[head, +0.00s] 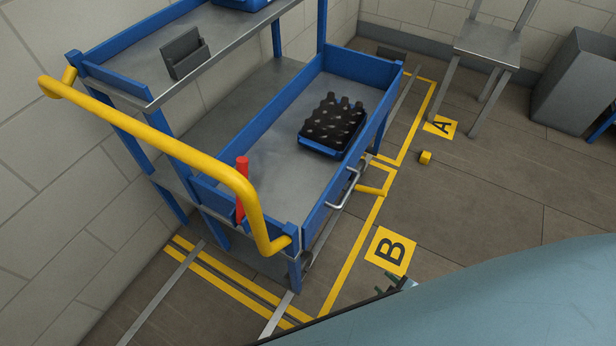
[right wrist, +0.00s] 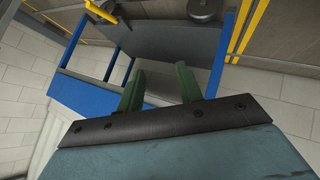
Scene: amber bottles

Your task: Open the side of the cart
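The cart is blue with grey decks and a yellow push handle (head: 170,143). The side of the cart (head: 320,212) facing the floor letters is a low blue wall along the lower deck and stands upright. A bent metal handle (head: 345,190) is on its outer face. A red grip (head: 241,175) stands up at the deck's near end. My right gripper (head: 398,284) shows small beside the B marking, apart from the cart side. In the right wrist view its green fingers (right wrist: 160,88) are spread with nothing between them. My left gripper is not seen.
A black crate of dark bottles (head: 334,121) in a blue tray sits on the lower deck. Yellow floor plates A (head: 440,127) and B (head: 389,251) lie right of the cart. A small yellow block (head: 425,157) and a metal stool (head: 487,43) stand beyond. The floor between is mostly clear.

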